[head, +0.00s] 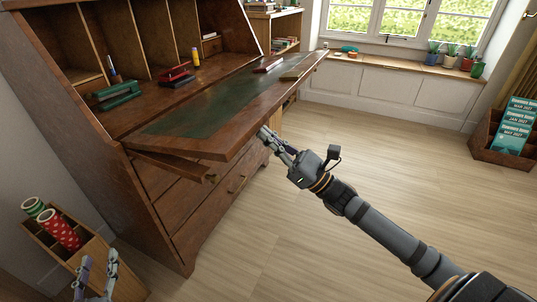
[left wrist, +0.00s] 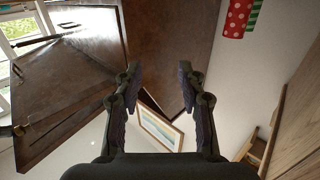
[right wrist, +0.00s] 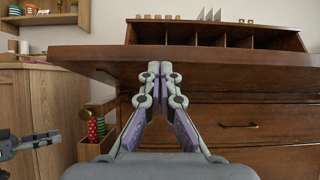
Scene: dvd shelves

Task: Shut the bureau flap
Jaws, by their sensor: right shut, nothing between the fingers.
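The brown wooden bureau flap (head: 230,128) with its green inlay is down, projecting into the room in the head view. Its near edge appears lifted clear of the pull-out support (head: 172,164) below. My right gripper (head: 266,133) is shut and empty, under the flap's front edge. In the right wrist view the shut fingertips (right wrist: 160,70) overlap the flap's edge (right wrist: 225,66); contact cannot be told. My left gripper (head: 97,262) is open and empty at the lower left, by the roll box; its spread fingers also show in the left wrist view (left wrist: 161,85).
A red item (head: 268,65) and an olive item (head: 292,75) lie on the flap. A green stapler (head: 113,95) and red object (head: 176,74) stand inside. A wooden box (head: 125,277) holds wrapped rolls (head: 60,230). The floor (head: 330,215) is clear.

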